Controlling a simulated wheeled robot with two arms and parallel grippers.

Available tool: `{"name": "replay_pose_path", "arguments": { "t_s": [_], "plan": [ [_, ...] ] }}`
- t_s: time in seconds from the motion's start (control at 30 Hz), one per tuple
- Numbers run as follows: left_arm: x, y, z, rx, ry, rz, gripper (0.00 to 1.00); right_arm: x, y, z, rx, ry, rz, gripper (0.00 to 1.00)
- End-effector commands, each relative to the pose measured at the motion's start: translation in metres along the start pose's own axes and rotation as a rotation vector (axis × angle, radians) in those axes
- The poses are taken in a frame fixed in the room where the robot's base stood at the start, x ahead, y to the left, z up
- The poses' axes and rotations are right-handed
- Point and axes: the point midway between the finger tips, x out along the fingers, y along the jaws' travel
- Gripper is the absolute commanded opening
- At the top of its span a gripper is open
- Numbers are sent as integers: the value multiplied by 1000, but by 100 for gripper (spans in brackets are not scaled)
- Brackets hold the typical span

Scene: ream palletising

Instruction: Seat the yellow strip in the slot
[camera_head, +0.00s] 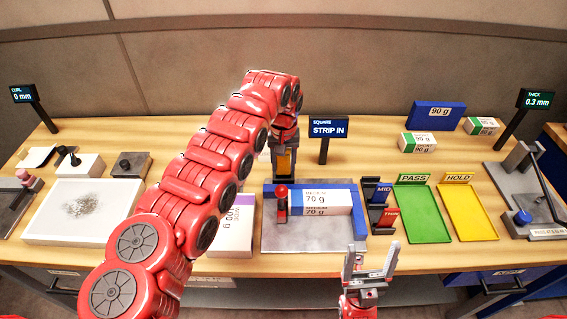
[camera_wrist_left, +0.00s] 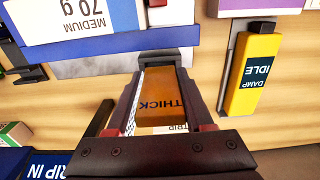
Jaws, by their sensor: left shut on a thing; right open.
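My left gripper (camera_head: 284,152) is shut on the yellow strip (camera_wrist_left: 163,98), which looks orange and reads THICK in the left wrist view. In the head view the strip (camera_head: 284,163) hangs upright under the jaws, behind the blue-edged square. A small dark rack (camera_head: 378,204) right of the square carries a blue MID tag and a red THIN tag. I cannot tell which opening is the slot. My right gripper (camera_head: 371,262) is open and empty in front of the table edge.
A 70 g ream (camera_head: 327,203) lies in the blue square (camera_head: 300,186). The STRIP IN display (camera_head: 328,128) stands close right of the left gripper. Green PASS (camera_head: 424,215) and yellow HOLD trays (camera_head: 470,212) lie right. A yellow DAMP device (camera_wrist_left: 253,75) shows beside the strip.

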Motion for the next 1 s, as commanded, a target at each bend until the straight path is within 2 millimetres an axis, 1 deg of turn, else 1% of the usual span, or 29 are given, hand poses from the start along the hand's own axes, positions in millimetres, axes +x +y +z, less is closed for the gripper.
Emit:
{"name": "replay_pose_path", "arguments": {
  "t_s": [0.43, 0.87, 1.0],
  "plan": [
    [1, 0, 0, 0, 1, 0, 0, -5, 0, 1, 0, 0, 0, 82],
    [0, 0, 0, 0, 0, 0, 0, -5, 0, 1, 0, 0, 0, 82],
    [1, 0, 0, 0, 1, 0, 0, -7, 0, 1, 0, 0, 0, 82]
  ]
}}
